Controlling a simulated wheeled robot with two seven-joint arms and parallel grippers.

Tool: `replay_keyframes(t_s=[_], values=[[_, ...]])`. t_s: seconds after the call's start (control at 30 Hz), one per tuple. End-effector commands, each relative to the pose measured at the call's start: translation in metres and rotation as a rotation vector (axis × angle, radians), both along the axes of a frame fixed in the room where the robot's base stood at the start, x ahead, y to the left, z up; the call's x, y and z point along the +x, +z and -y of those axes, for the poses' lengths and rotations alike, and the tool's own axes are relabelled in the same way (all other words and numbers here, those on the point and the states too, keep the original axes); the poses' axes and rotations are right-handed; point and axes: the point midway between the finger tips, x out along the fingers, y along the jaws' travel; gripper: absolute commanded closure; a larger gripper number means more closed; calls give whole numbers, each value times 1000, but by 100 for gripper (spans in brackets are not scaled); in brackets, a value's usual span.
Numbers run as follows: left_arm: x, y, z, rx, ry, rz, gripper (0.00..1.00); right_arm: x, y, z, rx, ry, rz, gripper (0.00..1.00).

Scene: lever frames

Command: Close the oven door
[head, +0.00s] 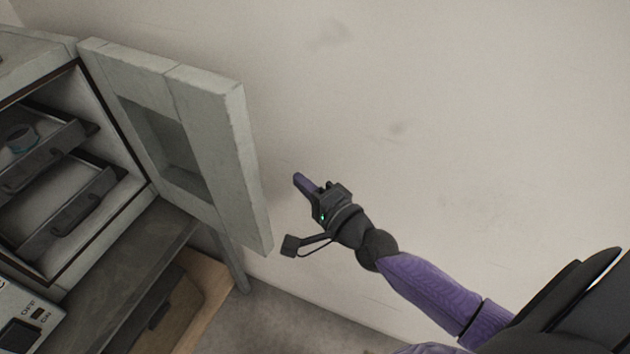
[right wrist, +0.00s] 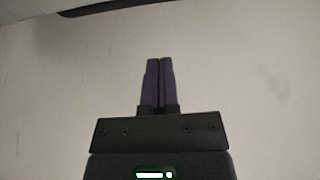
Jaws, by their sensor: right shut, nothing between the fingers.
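The oven door (head: 210,130), a thick grey slab with a recessed panel, stands wide open in the head view. It is hinged beside the oven opening, whose inside (head: 60,215) shows. My right gripper (head: 299,178) is shut and empty, to the right of the door's outer edge and apart from it in the picture. In the right wrist view its purple fingers (right wrist: 159,85) are together, with the pale wall behind them. My left gripper is not in view.
Inside the oven are two pulled-out trays or drawers (head: 70,205), the upper one with a small cup (head: 20,138). A control panel with a switch (head: 22,330) is at lower left. The oven stands on a dark table (head: 125,255). The wall (head: 450,120) fills the right.

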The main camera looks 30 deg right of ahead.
Motion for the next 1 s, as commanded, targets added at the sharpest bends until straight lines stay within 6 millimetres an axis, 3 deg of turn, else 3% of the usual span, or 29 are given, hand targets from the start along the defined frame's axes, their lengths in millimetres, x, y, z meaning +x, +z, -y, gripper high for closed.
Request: replay_keyframes(t_s=[0.3,0.4,0.57,1.0], values=[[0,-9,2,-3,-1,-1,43,68,-1,-15,-2,0,1,100],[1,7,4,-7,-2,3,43,54,3,-32,-1,1,-4,100],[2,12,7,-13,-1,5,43,45,1,-46,-3,1,-2,100],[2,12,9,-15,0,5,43,42,-1,-48,-6,-2,-2,100]])
